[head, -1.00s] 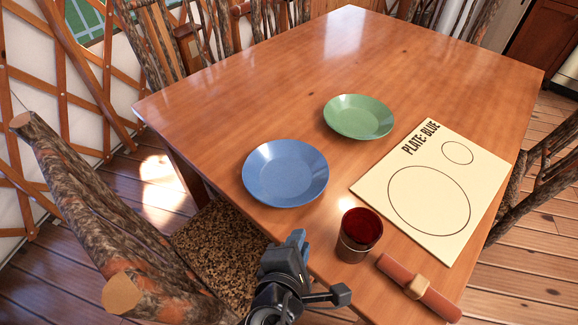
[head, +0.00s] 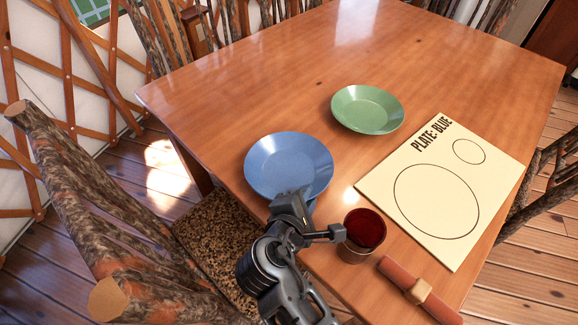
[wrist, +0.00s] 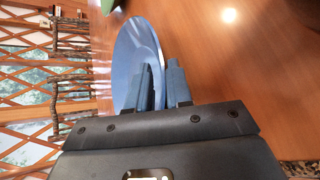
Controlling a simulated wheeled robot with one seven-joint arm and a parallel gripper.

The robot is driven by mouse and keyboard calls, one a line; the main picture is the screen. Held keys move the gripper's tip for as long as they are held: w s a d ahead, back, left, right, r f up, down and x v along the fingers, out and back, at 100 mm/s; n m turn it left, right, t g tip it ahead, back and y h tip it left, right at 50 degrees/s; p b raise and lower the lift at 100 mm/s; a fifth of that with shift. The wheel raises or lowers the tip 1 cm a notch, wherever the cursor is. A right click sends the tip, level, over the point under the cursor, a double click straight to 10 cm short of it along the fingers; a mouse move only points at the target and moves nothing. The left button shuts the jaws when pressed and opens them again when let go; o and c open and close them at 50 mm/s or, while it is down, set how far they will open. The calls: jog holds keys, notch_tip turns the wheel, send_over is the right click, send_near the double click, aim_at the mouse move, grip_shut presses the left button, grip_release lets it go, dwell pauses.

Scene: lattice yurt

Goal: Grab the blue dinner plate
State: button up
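The blue dinner plate (head: 284,160) lies flat on the wooden table near its left front edge. It also shows in the wrist view (wrist: 130,50). My gripper (head: 303,196) is at the plate's near rim and covers part of it in the head view. In the wrist view my gripper's two fingers (wrist: 162,76) stand a small distance apart. One finger overlaps the plate and the other is just outside its rim, over the table. The fingers look open around the rim; contact cannot be told. A cream placemat (head: 400,163) marked "PLATE: BLUE" with two circle outlines lies to the right.
A green plate (head: 367,108) lies behind and right of the blue plate. A red cup (head: 364,231) stands close to the right of my gripper. A rolled napkin (head: 440,302) lies at the front edge. A chair (head: 75,190) is at left. The table's far part is clear.

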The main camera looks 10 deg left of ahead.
jog(key=shift+c, duration=0.2)
grip_shut()
dwell(0.3)
